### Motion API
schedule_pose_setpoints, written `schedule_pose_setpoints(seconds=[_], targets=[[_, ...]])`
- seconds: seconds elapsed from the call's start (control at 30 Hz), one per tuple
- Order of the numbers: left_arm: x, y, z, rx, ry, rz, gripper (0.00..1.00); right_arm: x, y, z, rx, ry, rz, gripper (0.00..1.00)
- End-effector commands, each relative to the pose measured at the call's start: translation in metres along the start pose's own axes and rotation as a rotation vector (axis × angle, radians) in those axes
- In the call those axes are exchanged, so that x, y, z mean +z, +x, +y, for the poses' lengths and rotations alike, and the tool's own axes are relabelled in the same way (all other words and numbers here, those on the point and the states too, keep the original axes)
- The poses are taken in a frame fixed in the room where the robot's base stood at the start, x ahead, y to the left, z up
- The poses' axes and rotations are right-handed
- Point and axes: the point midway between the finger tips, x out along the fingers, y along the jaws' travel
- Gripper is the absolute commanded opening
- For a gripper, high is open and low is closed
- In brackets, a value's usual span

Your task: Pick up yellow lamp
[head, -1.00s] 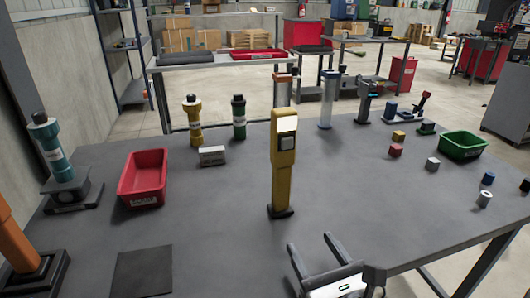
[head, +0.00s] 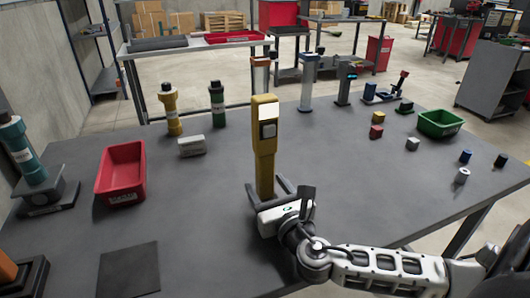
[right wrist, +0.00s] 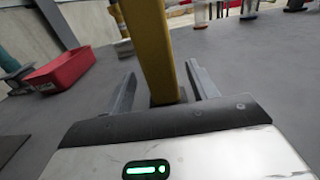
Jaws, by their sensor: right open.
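The yellow lamp (head: 264,150) is a tall upright post with a pale panel near its top, standing on the grey table in the middle of the head view. It also shows in the right wrist view (right wrist: 150,45), where its top is cut off. My right gripper (head: 269,186) is open at the lower part of the lamp. In the right wrist view its two fingers (right wrist: 163,82) stand on either side of the post, with a gap at each side. The lamp's base is mostly hidden behind the gripper. My left gripper is not in view.
A red bin (head: 121,173) stands at left and a green bin (head: 439,123) at right. Small blocks (head: 376,132) lie at right.

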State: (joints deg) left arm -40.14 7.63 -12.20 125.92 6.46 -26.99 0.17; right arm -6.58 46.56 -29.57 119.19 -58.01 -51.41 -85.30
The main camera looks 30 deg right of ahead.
Motion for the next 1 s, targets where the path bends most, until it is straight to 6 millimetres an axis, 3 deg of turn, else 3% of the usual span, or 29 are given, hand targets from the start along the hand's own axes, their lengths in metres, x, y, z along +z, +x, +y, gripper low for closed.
schedule_pose_setpoints(seconds=[0.2, 0.5, 0.57, 0.7, 1.0], targets=[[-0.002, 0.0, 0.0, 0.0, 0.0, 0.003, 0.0, 0.002, 0.032, -0.002, -0.002, 0.001, -0.002, 0.58], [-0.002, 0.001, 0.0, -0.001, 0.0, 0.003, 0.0, 0.001, 0.038, -0.001, 0.0, 0.001, 0.0, 0.58], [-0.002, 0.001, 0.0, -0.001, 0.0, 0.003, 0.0, 0.001, 0.038, -0.001, 0.0, 0.0, 0.0, 0.44], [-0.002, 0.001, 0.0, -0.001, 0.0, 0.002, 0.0, 0.001, 0.038, -0.002, -0.001, 0.0, -0.001, 0.05], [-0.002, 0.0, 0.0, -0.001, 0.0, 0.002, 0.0, 0.003, 0.038, -0.002, -0.001, 0.0, -0.003, 0.03]])
